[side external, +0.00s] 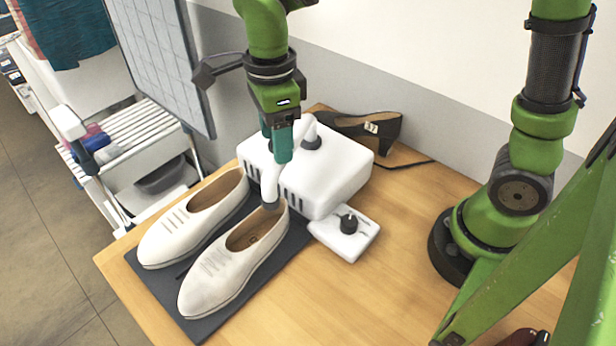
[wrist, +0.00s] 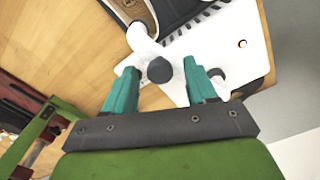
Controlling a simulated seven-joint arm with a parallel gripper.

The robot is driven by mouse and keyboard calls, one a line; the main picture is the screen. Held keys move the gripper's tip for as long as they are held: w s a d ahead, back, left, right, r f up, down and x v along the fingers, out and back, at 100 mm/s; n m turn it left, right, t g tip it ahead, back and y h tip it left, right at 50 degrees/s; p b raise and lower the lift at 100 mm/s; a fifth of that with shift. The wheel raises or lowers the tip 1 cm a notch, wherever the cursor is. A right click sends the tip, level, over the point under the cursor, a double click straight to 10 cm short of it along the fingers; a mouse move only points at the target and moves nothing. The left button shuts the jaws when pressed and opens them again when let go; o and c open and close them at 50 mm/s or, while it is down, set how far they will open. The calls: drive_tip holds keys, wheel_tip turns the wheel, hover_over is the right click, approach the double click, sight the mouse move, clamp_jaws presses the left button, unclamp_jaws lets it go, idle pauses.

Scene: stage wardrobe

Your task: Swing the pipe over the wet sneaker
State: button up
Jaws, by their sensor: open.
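Two cream sneakers stand side by side on a dark mat (side external: 212,322): the left sneaker (side external: 190,222) and the right sneaker (side external: 232,268). No wetness shows clearly on either. A white dryer box (side external: 338,178) stands behind the right sneaker. Its white pipe (side external: 271,178) bends down, and its grey end is at the heel opening of the right sneaker; whether it is inside, I cannot tell. My gripper (side external: 282,155) is open, pointing down at the pipe. In the wrist view, the pipe (wrist: 142,44) and a grey round part lie between my spread fingers (wrist: 160,66), with no clear grip.
A white control plate (side external: 345,236) with a black knob lies in front of the dryer. A black heeled shoe (side external: 372,127) and a cable are behind it, near the wall. A slatted rack (side external: 140,135) and grid panel stand left of the table.

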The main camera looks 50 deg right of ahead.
wheel_tip(320, 180, up, 17)
idle(0.5)
drive_tip(key=shift+f, duration=0.1)
drive_tip(key=s+d+f+n+t+y, duration=0.1)
drive_tip(key=s+d+f+n+t, duration=0.2)
drive_tip(key=d+f+n, duration=0.3)
drive_tip(key=s+d+f+n+t+y, duration=0.1)
drive_tip(key=s+d+f+n+t, duration=0.3)
drive_tip(key=d+n, duration=0.4)
drive_tip(key=s+f+n, duration=0.1)
drive_tip(key=s+n, duration=0.1)
drive_tip(key=n, duration=0.3)
drive_tip(key=shift+d+f, duration=0.25)
drive_tip(key=shift+f, duration=0.15)
